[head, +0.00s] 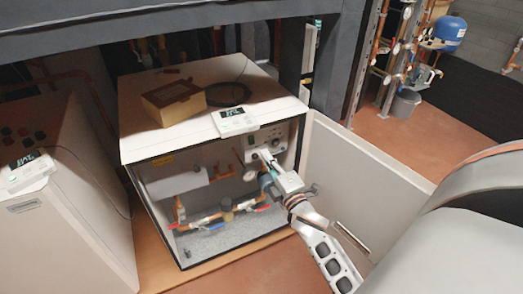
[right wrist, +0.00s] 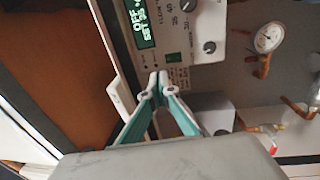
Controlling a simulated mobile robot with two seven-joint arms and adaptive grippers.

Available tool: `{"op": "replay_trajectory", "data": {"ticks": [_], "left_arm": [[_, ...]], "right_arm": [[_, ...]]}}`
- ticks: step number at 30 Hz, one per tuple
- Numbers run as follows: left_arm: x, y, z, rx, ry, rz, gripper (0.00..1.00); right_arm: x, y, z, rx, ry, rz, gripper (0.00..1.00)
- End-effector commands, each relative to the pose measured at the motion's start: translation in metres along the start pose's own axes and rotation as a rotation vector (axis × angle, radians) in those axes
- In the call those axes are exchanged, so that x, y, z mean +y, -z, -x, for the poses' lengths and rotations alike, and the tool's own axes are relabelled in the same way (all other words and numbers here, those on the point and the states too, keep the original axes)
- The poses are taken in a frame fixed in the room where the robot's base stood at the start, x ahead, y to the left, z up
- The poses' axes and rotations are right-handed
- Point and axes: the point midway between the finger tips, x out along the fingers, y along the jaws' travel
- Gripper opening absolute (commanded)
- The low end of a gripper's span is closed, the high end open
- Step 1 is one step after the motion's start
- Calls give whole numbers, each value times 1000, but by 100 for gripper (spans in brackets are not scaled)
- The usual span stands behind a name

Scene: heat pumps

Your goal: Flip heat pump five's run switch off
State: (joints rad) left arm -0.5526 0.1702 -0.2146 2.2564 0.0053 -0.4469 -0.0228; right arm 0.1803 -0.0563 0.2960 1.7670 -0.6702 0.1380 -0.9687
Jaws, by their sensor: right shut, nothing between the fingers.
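An open white heat pump cabinet (head: 135,100) stands in the middle of the head view, with a control panel (head: 281,134) inside at its upper right. In the right wrist view the panel (right wrist: 222,14) bears dark knobs (right wrist: 210,47) and small print. I cannot tell which control is the run switch, or its position. My left gripper is not in view.
The cabinet's open door (head: 345,185) swings out to the right beside my right arm. A gauge (right wrist: 269,37) and pipes fill the cabinet's inside. A cardboard box (head: 173,104) lies on top. Another white unit (head: 70,220) stands at left. A dark beam (head: 180,35) crosses above.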

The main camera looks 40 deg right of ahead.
Motion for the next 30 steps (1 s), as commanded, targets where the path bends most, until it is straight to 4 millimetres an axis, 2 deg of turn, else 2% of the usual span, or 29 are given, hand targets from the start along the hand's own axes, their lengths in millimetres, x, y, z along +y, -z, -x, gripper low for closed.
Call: {"op": "replay_trajectory", "data": {"ticks": [4,10,30], "left_arm": [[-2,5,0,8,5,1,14],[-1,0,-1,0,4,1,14],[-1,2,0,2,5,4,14]], "right_arm": [[8,0,26,-1,0,0,0],[11,0,44,0,0,1,0],[11,0,48,0,2,-1,0]]}}
